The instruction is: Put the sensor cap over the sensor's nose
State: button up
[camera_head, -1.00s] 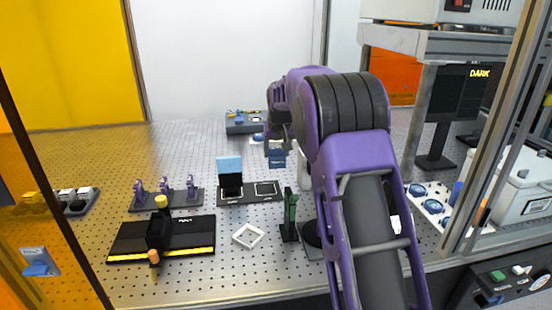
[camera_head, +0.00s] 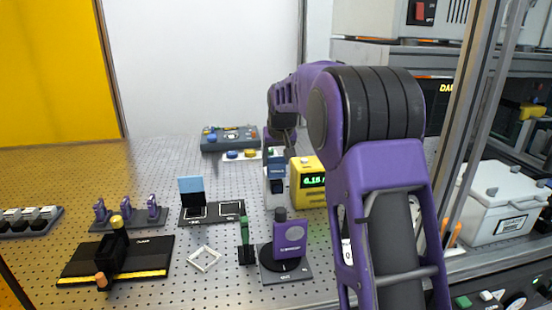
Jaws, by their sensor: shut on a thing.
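My gripper (camera_head: 277,182) hangs at mid-bench, pointing down, left of a yellow meter and in front of a pale upright block. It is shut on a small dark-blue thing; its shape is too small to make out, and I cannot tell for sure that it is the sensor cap. A purple device (camera_head: 290,238) with a dark stub (camera_head: 281,214) on top stands upright on a round black base, nearer the front and apart from my gripper. It may be the sensor with its nose; its label is not readable.
A yellow meter (camera_head: 308,182) with a green display is partly behind my arm. A green post (camera_head: 246,243), a white square frame (camera_head: 204,258), a black stage (camera_head: 142,254), a blue upright plate (camera_head: 191,190) and a rack of small purple parts (camera_head: 128,218) stand left. A control box (camera_head: 230,138) is behind.

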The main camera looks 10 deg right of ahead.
aim_at(279, 169)
jog(key=shift+s+d, duration=0.1)
jog(key=shift+d, duration=0.05)
jog(key=shift+f, duration=0.15)
jog(key=shift+f+b, duration=1.4)
jog(key=shift+f, duration=0.65)
jog(key=shift+s+f+b, duration=0.3)
jog(key=shift+f+b, duration=0.1)
jog(key=shift+f, duration=0.35)
jog(key=shift+s+f+b, duration=0.15)
jog(key=shift+f+b, duration=0.25)
jog(key=shift+f, duration=0.15)
jog(key=o, duration=1.1)
jog(key=shift+w+r+p, duration=0.25)
jog(key=shift+r+p, duration=0.8)
jog(key=shift+r, duration=0.1)
jog(key=shift+w+a+r+p, duration=0.2)
jog(key=shift+r+p, duration=0.4)
jog(key=shift+r, duration=0.15)
jog(key=shift+d+r+p, duration=0.15)
jog(key=shift+r+p, duration=0.4)
jog(key=shift+r, duration=1.25)
